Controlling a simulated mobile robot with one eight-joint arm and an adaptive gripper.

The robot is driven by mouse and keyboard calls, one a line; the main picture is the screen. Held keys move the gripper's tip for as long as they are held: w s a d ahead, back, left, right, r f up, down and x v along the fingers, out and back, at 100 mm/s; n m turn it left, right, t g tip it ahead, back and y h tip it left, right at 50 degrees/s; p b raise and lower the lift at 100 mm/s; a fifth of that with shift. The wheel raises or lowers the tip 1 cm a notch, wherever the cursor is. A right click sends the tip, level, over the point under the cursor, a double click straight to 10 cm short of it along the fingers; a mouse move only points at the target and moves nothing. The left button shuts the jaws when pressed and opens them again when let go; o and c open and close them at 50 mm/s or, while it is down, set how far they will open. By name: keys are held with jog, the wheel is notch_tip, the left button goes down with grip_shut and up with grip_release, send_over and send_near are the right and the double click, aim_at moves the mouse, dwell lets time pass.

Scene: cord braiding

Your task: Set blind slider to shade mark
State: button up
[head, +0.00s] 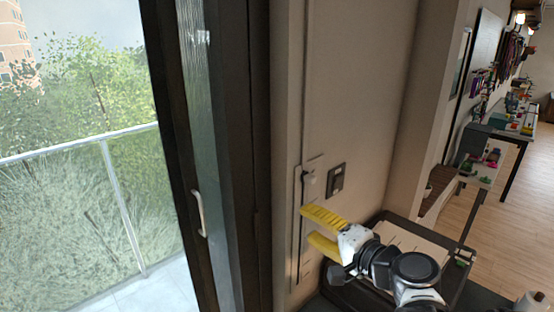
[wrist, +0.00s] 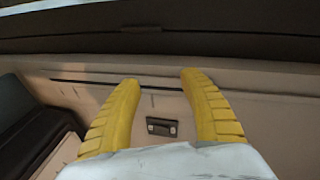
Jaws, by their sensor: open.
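A narrow, pale vertical slider plate (head: 309,190) is on the beige wall beside the dark door frame. A small dark knob (head: 309,177) sits near its top. Marks along the plate are too small to read. My gripper (head: 307,224) is open, with its yellow fingers pointing at the plate below the knob. The fingers hide part of the plate, and I cannot tell whether they touch it. In the wrist view my open gripper (wrist: 160,78) has nothing visible between its fingers, and I cannot make out the knob there.
A dark switch plate (head: 336,180) is on the wall just right of the slider; it also shows in the wrist view (wrist: 161,126). A glass door with a pale handle (head: 198,213) is at left. A dark-edged tray (head: 462,262) lies below my arm. Cluttered tables stand far right.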

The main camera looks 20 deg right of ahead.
aim_at(314, 182)
jog(key=d+r+m+t+h+p, duration=0.1)
jog(key=d+r+m+t+h, duration=0.15)
jog(key=d+r, duration=0.35)
jog(key=shift+m+y, duration=0.35)
jog(key=shift+m, duration=0.1)
jog(key=w, duration=0.3)
jog(key=w+b, duration=0.1)
jog(key=w, duration=0.2)
jog(key=w+a, duration=0.1)
jog(key=w, duration=0.2)
jog(key=shift+f, duration=0.25)
jog(key=shift+s, duration=0.1)
grip_shut()
jog(key=shift+b, duration=0.3)
